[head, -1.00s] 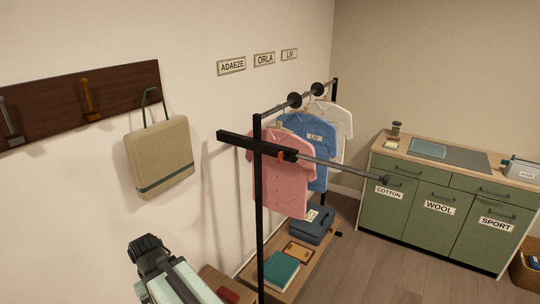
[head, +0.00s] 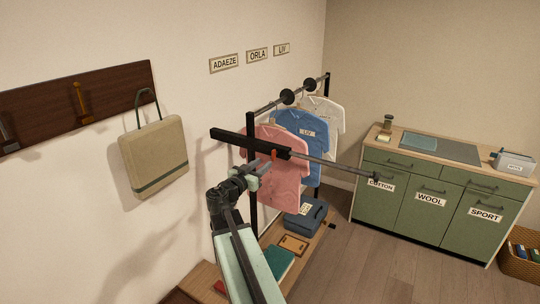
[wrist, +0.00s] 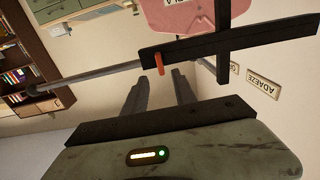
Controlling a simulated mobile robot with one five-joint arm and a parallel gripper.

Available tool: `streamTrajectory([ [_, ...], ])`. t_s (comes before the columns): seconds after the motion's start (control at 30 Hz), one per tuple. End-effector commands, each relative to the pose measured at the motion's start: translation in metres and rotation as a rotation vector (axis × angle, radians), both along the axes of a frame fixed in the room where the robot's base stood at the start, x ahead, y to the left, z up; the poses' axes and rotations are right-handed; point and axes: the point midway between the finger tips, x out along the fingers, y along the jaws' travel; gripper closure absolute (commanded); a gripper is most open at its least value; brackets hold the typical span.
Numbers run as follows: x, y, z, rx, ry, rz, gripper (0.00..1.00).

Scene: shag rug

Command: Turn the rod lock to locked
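The rod lock is a small orange lever (head: 274,154) on the black crossbar (head: 235,140) of the clothes rack, near where the metal rod (head: 335,166) comes out. In the wrist view the orange lever (wrist: 159,62) hangs from the bar (wrist: 230,44), just beyond the gap between my fingertips. My gripper (head: 267,168) is raised close to the bar in the head view. In the wrist view my gripper (wrist: 161,80) has its two fingers apart with nothing between them. No contact with the lever shows.
Pink (head: 272,185), blue (head: 301,138) and white (head: 328,113) shirts hang on the rack behind the bar. A beige bag (head: 154,157) hangs on the wall at left. A green cabinet (head: 430,195) stands at right. The floor between is clear.

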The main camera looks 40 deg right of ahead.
Motion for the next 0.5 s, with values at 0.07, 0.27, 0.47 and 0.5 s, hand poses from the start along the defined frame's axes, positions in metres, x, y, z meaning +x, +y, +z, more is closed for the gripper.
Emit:
streamTrajectory([
  [0.07,0.001,-0.001,0.002,-0.007,-0.007,0.003,0.67],
  [0.27,0.007,-0.023,0.001,-0.005,-0.005,-0.001,0.67],
  [0.47,0.017,-0.058,0.001,-0.004,-0.004,0.001,0.67],
  [0.5,0.018,-0.064,0.001,-0.004,-0.004,0.001,0.67],
])
